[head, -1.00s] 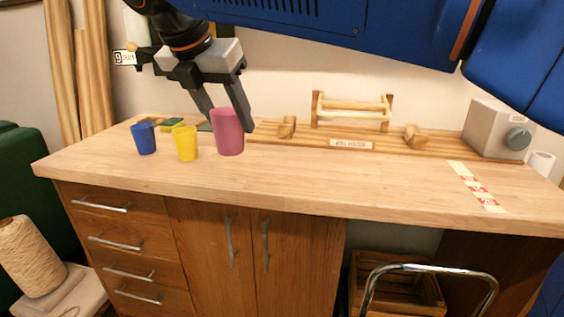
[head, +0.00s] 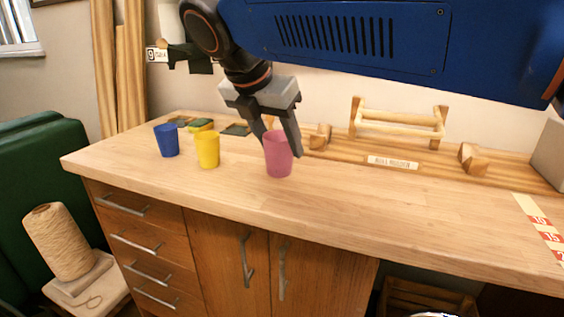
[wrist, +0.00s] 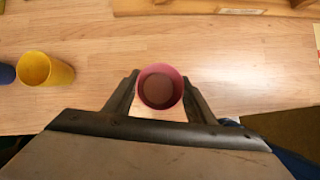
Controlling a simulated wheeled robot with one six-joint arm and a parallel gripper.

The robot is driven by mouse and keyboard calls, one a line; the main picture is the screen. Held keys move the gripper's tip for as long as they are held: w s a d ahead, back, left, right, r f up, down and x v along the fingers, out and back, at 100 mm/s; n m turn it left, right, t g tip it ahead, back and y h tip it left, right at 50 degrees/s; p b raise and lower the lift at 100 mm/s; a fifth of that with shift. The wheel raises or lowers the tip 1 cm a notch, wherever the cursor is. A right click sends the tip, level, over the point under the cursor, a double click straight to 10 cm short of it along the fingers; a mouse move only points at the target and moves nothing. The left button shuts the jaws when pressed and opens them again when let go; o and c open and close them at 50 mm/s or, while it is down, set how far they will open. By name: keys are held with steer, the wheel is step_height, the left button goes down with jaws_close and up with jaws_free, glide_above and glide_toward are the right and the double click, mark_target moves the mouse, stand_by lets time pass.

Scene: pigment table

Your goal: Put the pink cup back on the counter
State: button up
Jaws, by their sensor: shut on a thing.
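The pink cup (head: 278,158) is upright at the counter (head: 330,190), to the right of the yellow cup. My gripper (head: 279,140) is shut on it, one finger on each side near its rim. In the wrist view the pink cup (wrist: 160,88) is seen from above, with its open mouth between my two fingers (wrist: 158,98). The cup looks to be at or very near the counter surface; I cannot tell whether its base touches.
The yellow cup (head: 208,149) and blue cup (head: 167,140) stand to the left. Behind are a wooden roll holder (head: 400,125) and a low board with a label (head: 393,162). A red and white marked strip (head: 540,225) lies at the right.

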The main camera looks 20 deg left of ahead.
mark_target(279, 162)
steer(key=shift+f, duration=2.25)
steer(key=shift+f, duration=0.1)
steer(key=o, duration=1.2)
steer(key=v, duration=1.2)
